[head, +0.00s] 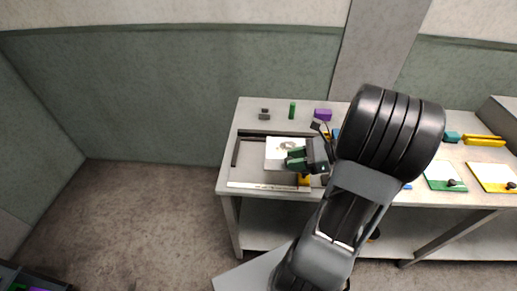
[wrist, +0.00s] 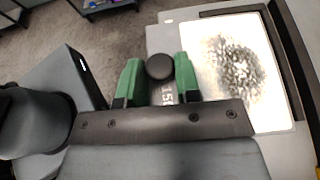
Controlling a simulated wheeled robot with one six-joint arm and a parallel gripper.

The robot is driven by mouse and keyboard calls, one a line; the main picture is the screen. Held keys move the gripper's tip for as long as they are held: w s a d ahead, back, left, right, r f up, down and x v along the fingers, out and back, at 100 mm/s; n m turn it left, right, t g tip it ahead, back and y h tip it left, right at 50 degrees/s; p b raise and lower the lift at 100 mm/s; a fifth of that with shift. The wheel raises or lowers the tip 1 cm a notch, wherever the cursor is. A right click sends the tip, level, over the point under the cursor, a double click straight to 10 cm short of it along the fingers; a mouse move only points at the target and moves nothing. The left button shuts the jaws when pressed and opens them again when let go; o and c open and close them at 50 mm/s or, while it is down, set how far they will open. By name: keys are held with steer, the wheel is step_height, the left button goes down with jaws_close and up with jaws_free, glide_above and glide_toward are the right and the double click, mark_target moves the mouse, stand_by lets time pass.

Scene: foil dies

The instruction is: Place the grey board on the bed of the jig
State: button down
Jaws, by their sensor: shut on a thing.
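The grey board (wrist: 167,36) shows in the wrist view as a light grey edge beside a white sheet (wrist: 236,118) with a speckled grey patch. A dark round knob (wrist: 160,67) stands on its edge, near printed digits. My gripper (wrist: 160,76), with green fingers, is shut on this knob. In the head view my gripper (head: 297,159) is at the right of the white sheet (head: 277,160). The jig's dark rails (head: 235,153) run along the left and back of the board, and one rail (wrist: 290,50) shows in the wrist view. I cannot tell whether the board touches the bed.
A grey block (head: 264,113), a green cylinder (head: 292,110) and a purple block (head: 323,114) stand behind the jig. A green board (head: 443,177) and a yellow board (head: 494,178) lie to the right. My arm hides the table's middle. Open floor lies left.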

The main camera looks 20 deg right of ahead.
mark_target(275, 152)
steer(key=w+f, duration=0.1)
steer(key=w, duration=0.1)
steer(key=w+a+f, duration=0.1)
steer(key=w, duration=0.2)
steer(key=w+a+f, duration=0.1)
steer(key=w, duration=0.2)
steer(key=shift+a+f+p, duration=0.2)
steer(key=shift+p, duration=0.2)
steer(key=w+f, duration=0.2)
steer(key=w+a+f, duration=0.1)
steer(key=w+f, duration=0.1)
steer(key=f, duration=0.1)
steer(key=shift+w+a+f, duration=0.15)
steer(key=shift+w+f, duration=0.05)
steer(key=shift+w, duration=0.1)
steer(key=shift+w+f, duration=0.2)
steer(key=shift+f, duration=0.05)
steer(key=shift+w+a+f+p, duration=0.15)
steer(key=shift+f+p, duration=0.4)
steer(key=shift+f, duration=1.2)
steer(key=c, duration=0.8)
jaws_free()
